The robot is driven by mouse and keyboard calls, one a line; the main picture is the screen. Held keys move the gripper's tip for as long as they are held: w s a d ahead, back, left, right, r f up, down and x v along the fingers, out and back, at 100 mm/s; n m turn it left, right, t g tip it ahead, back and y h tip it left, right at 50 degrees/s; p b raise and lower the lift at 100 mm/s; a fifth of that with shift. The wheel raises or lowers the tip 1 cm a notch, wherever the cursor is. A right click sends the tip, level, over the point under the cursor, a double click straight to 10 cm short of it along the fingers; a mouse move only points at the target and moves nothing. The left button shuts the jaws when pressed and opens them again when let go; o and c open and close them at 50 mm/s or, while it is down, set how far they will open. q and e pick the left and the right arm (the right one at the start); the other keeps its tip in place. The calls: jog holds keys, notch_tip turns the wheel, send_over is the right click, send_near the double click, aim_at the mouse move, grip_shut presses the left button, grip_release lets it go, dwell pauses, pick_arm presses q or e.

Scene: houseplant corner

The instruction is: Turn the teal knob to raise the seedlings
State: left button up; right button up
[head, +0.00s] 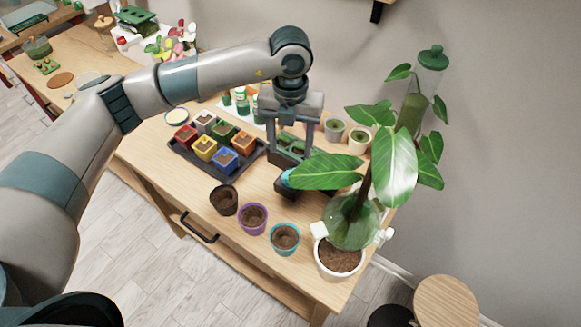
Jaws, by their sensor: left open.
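A dark device (289,190) stands on the wooden table with a teal knob (286,179) on its front. Green seedlings (290,144) show above it, seen between my gripper's fingers. My left gripper (288,156) comes down from above over the device. It is open, with nothing visible held in it. Its fingertips are close to the knob, but I cannot tell whether they touch it. A large leaf (327,171) covers the device's right part. My right gripper does not show.
A leafy plant in a white pot (340,262) stands close on the right. Black, purple (253,218) and teal-rimmed (285,238) soil pots line the front. A black tray (181,150) of coloured pots lies left. Bare wood (175,188) shows at the front left.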

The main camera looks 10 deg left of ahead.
aim_at(290, 173)
pick_arm(q)
notch_tip(290, 173, down, 10)
jog(key=p, duration=0.3)
jog(key=shift+r, duration=0.25)
jog(key=shift+f+p, duration=0.3)
jog(key=shift+f, duration=0.35)
jog(key=c, duration=1.1)
